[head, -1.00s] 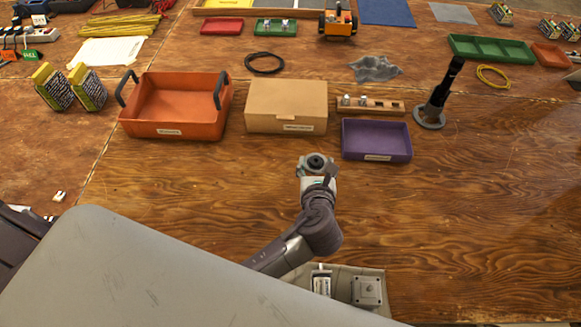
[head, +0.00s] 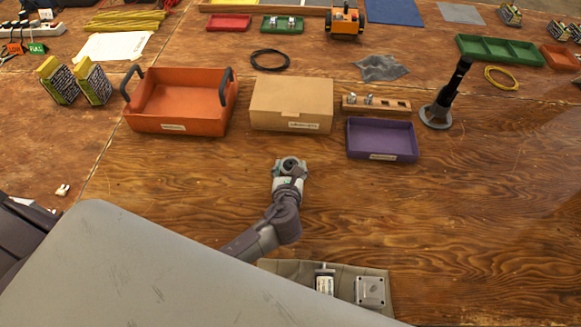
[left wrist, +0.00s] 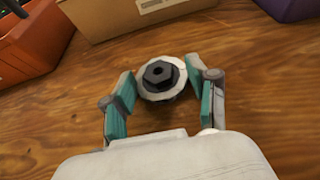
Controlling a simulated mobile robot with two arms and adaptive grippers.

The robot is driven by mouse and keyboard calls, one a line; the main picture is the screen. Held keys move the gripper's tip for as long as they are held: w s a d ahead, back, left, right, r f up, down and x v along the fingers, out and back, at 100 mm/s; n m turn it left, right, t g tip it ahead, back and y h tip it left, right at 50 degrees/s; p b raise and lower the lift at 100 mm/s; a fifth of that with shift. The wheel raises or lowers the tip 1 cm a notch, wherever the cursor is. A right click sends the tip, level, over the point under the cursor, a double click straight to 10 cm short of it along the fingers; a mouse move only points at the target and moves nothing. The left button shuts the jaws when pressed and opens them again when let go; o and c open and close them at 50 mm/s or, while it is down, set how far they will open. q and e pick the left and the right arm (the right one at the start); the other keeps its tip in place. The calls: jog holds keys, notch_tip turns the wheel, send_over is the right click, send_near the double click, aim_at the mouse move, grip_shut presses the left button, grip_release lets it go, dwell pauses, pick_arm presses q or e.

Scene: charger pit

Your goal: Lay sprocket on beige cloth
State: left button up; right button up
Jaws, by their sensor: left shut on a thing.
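My left gripper (head: 289,171) is shut on the sprocket (head: 291,162), above the bare wood in front of the cardboard box. In the left wrist view the sprocket (left wrist: 161,78) is a pale disc with a dark hub, between the teal fingers of the gripper (left wrist: 160,86). The beige cloth (head: 345,274) lies at the bottom middle of the head view, nearer to me than the gripper. Its lower left part is hidden. A labelled part (head: 324,284) and a square grey part (head: 370,291) are on it. My right gripper is not in view.
Behind the gripper stand an orange bin (head: 180,124), a cardboard box (head: 291,106) and a purple tray (head: 381,141). A wooden block with holes (head: 388,105) and a dark upright tool on a round base (head: 437,116) are farther right. The wood right of the gripper is clear.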

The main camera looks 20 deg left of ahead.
pick_arm(q)
jog(key=o, duration=1.2)
jog(key=shift+f, duration=0.1)
